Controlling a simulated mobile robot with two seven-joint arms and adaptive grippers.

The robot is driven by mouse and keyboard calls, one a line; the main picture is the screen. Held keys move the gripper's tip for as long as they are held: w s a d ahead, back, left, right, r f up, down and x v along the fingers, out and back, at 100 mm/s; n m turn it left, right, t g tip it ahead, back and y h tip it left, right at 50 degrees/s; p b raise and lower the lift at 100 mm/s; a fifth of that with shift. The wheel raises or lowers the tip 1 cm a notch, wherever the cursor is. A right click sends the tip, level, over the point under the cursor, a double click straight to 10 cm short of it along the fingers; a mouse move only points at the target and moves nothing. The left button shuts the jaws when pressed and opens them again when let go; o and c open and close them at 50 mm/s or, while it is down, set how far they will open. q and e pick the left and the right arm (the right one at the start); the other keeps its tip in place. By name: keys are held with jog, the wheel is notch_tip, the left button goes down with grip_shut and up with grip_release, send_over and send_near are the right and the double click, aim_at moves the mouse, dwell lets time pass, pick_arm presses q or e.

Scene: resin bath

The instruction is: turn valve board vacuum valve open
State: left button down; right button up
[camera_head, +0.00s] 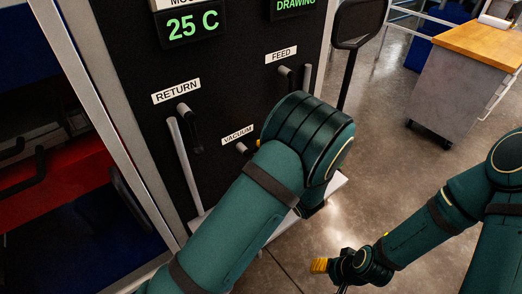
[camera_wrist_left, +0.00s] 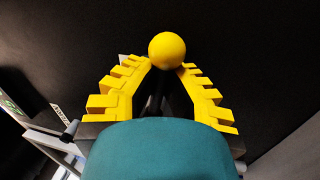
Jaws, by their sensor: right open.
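The black valve board (camera_head: 235,75) carries the VACUUM label (camera_head: 238,134), with a small grey valve fitting (camera_head: 243,148) below it. My left arm covers much of this valve in the head view. In the left wrist view a yellow ball knob (camera_wrist_left: 167,50) on a dark stem lies at the fingertips of my left gripper (camera_wrist_left: 163,66). Its yellow fingers stand apart on both sides of the stem; whether they touch the knob I cannot tell. My right gripper (camera_head: 319,266) is open and empty above the floor, away from the board.
The RETURN valve (camera_head: 188,113) with a long grey handle is left of VACUUM, and the FEED valve (camera_head: 288,76) is above right. A wood-topped cabinet (camera_head: 462,80) stands at the right back. Bare floor (camera_head: 385,150) lies right of the board.

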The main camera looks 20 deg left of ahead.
pick_arm(q)
jog(key=shift+d+r+n, duration=0.1)
jog(key=shift+r+n, duration=0.2)
jog(key=shift+n, duration=0.6)
jog(key=c, duration=1)
grip_release()
jog(key=shift+r, duration=0.1)
jog(key=shift+v, duration=3.8)
